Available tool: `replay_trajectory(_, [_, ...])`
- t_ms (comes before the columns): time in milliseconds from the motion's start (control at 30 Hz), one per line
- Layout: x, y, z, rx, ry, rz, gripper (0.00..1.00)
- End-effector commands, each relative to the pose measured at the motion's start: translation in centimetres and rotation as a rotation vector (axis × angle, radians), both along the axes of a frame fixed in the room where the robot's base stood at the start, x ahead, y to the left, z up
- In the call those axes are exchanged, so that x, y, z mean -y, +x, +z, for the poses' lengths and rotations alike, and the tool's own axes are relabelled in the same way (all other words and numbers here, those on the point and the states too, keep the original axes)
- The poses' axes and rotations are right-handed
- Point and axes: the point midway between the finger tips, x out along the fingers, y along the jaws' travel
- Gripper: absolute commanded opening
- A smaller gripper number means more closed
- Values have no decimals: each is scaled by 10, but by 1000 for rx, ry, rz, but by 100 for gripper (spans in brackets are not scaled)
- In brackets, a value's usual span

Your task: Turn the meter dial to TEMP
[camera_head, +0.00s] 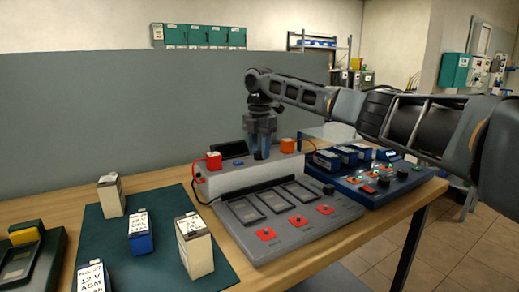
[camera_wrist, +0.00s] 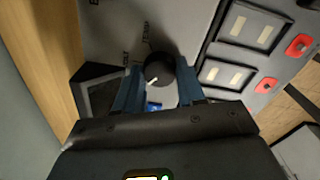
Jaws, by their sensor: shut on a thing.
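The meter dial (camera_wrist: 160,68) is a round black knob on the grey top of the meter (camera_wrist: 112,35). In the wrist view it sits between the two blue fingers of my gripper (camera_wrist: 158,88), which are shut on it. A small pale mark shows on the dial's lower side. Small labels (camera_wrist: 146,31) stand on the panel above and left of the dial, too small to read surely. In the head view my gripper (camera_head: 262,150) points straight down onto the raised back of the grey meter (camera_head: 225,184); the dial is hidden there by the fingers.
Several recessed bays and red buttons (camera_head: 296,219) lie in front. A blue charger (camera_head: 385,195) stands right. Batteries (camera_head: 194,245) stand on a green mat (camera_head: 165,205) left.

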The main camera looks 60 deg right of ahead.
Motion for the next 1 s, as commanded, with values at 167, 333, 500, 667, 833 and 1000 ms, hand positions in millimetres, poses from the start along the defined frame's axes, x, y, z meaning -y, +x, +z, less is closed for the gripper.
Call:
replay_trajectory(167, [0,0,0,-1,0,-1,9])
replay_trajectory(333, [0,0,1,-2,1,-23,9])
replay_trajectory(500, [-1,0,3,-2,4,-93,9])
replay_trajectory(667, [-1,0,5,-2,5,-209,9])
replay_trajectory(833, [-2,0,5,-3,7,-366,9])
replay_trajectory(1000, [-1,0,5,-4,5,-529,9])
